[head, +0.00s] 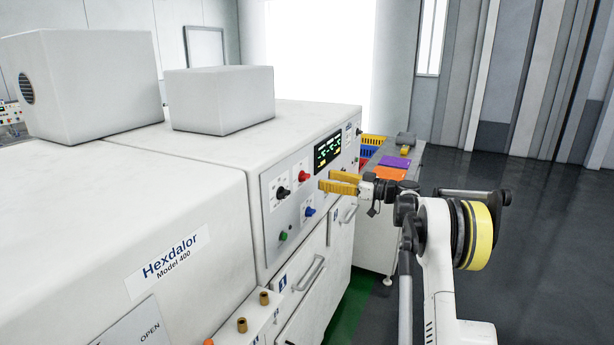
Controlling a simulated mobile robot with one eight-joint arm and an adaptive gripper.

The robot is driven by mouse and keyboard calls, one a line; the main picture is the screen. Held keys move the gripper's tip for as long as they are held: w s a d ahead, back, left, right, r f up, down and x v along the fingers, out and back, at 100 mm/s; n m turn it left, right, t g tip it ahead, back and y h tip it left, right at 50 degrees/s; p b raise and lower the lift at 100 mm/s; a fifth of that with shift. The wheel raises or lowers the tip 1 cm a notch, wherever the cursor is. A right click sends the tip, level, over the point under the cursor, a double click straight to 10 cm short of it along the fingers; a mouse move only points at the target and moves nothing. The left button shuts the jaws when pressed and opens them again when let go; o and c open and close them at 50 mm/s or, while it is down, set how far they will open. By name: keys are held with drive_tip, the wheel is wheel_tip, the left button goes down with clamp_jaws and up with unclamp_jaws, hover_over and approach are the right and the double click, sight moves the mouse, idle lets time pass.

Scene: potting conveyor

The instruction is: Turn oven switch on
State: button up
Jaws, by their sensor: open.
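The white oven machine (200,225), marked "Hexdalor Model 400", fills the left and middle of the head view. Its grey control panel (268,221) carries a black knob (283,192), a red knob (305,176), a blue knob (309,211) and a green knob (283,236). I cannot tell which of these is the oven switch or how it is set. My gripper (325,181) has yellow fingers, open and empty. In the picture it lies just right of the red and blue knobs, pointing left. It appears apart from the panel; the exact gap cannot be told.
A lit display (327,148) sits on the machine above my gripper. Drawer handles (311,272) and brass-coloured fittings (242,325) stick out below the panel. Behind my arm, a side table (372,215) holds coloured bins (374,140). The dark floor (530,240) at right is clear.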

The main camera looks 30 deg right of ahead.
sight(308, 176)
drive_tip(key=b+x, duration=0.1)
drive_tip(key=x, duration=0.7)
drive_tip(key=shift+w, duration=0.1)
drive_tip(key=c, duration=1.2)
